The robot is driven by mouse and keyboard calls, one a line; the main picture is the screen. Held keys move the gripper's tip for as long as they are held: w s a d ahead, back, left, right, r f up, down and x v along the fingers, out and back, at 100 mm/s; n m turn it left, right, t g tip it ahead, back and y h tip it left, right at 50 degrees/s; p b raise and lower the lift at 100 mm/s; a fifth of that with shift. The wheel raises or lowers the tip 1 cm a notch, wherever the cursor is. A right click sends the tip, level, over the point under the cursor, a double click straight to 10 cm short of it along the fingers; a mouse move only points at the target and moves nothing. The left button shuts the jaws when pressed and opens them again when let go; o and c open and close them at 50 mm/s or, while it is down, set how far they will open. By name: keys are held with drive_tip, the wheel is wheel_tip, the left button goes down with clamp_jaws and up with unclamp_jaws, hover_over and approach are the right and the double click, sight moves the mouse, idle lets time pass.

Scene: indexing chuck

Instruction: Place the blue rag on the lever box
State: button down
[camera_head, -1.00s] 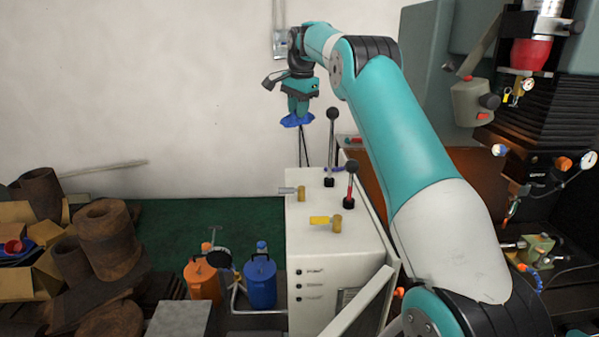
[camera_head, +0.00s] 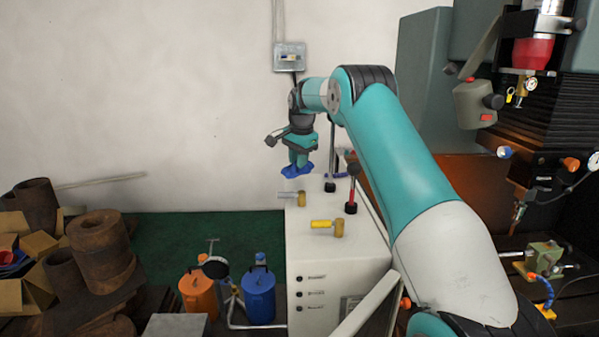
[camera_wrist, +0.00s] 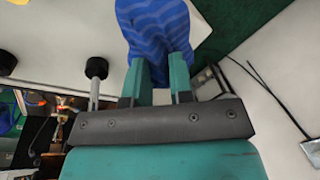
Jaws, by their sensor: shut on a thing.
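The blue rag (camera_head: 297,171) hangs from my gripper (camera_head: 299,161), which is shut on it. In the wrist view the rag (camera_wrist: 157,28) shows blue stripes and sits between the fingertips of my gripper (camera_wrist: 162,60). The lever box (camera_head: 332,255) is a white cabinet with two black-knobbed levers and yellow-brass fittings on its top. The rag is above the back left part of the box top. A gap between rag and top is hard to judge.
A yellow-handled fitting (camera_head: 328,225) and a brass fitting (camera_head: 293,198) stand on the box top. A red-collared lever (camera_head: 352,190) stands to the right. Orange (camera_head: 199,292) and blue (camera_head: 259,295) cans stand left of the box. Rusty pipes (camera_head: 101,251) lie far left.

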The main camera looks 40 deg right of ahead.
sight(299, 173)
drive_tip(key=shift+f+p, duration=0.75)
drive_tip(key=shift+f, duration=1.5)
drive_tip(key=shift+f, duration=0.1)
drive_tip(key=c, duration=1)
unclamp_jaws()
